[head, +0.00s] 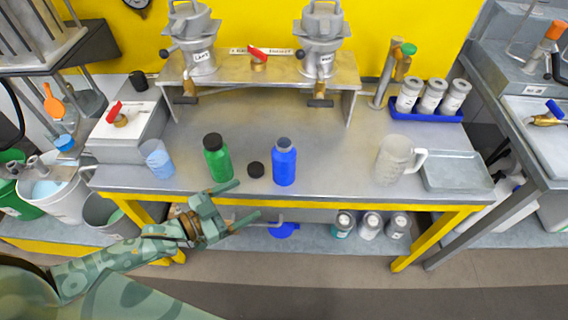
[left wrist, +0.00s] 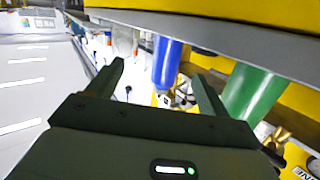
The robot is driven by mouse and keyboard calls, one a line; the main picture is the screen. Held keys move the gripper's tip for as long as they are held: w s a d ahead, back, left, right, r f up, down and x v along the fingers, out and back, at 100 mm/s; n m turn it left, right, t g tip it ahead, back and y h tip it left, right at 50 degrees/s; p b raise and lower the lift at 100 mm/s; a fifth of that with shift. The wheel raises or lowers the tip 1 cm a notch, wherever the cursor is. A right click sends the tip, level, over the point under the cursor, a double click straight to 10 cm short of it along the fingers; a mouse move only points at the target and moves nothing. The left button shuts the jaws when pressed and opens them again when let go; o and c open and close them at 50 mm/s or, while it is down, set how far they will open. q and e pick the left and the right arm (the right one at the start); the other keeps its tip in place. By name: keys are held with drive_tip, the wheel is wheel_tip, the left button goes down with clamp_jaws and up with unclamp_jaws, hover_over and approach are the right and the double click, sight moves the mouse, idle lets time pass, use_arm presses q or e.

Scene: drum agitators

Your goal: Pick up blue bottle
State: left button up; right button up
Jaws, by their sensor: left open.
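The blue bottle (head: 284,164) stands upright on the metal bench near its front edge, with a greyish top. It also shows in the left wrist view (left wrist: 167,62), beyond the space between my fingers. My left gripper (head: 248,199) is open and empty at the bench's front edge, to the left of the blue bottle and apart from it. Its fingers also show in the left wrist view (left wrist: 160,82). My right gripper is not in view.
A green bottle (head: 217,158) stands left of the blue one, close to my left gripper. A small black cap (head: 256,170) lies between them. A clear cup (head: 157,160) is further left, a clear jug (head: 393,161) to the right. The bench (head: 330,150) right of the blue bottle is clear.

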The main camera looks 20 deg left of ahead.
sight(274, 171)
use_arm(q)
drive_tip(key=shift+t+h, duration=0.3)
drive_tip(key=shift+h, duration=0.5)
drive_tip(key=w+d, duration=0.1)
drive_tip(key=w, duration=0.2)
drive_tip(key=w+d+r+b, duration=0.1)
drive_tip(key=w, duration=0.1)
drive_tip(key=w+d+b, duration=0.1)
drive_tip(key=w+d, duration=0.1)
drive_tip(key=w, duration=0.1)
drive_tip(key=shift+w+d+r, duration=0.1)
drive_tip(key=shift+w+r, duration=0.1)
drive_tip(key=shift+w, duration=0.15)
drive_tip(key=b+x, duration=0.1)
drive_tip(key=x, duration=0.4)
drive_tip(key=shift+w+r, duration=0.2)
drive_tip(key=shift+w, duration=0.1)
drive_tip(key=c, duration=1.2)
drive_tip(key=shift+r, duration=0.1)
drive_tip(key=shift+c, duration=0.8)
drive_tip(key=shift+r, duration=0.1)
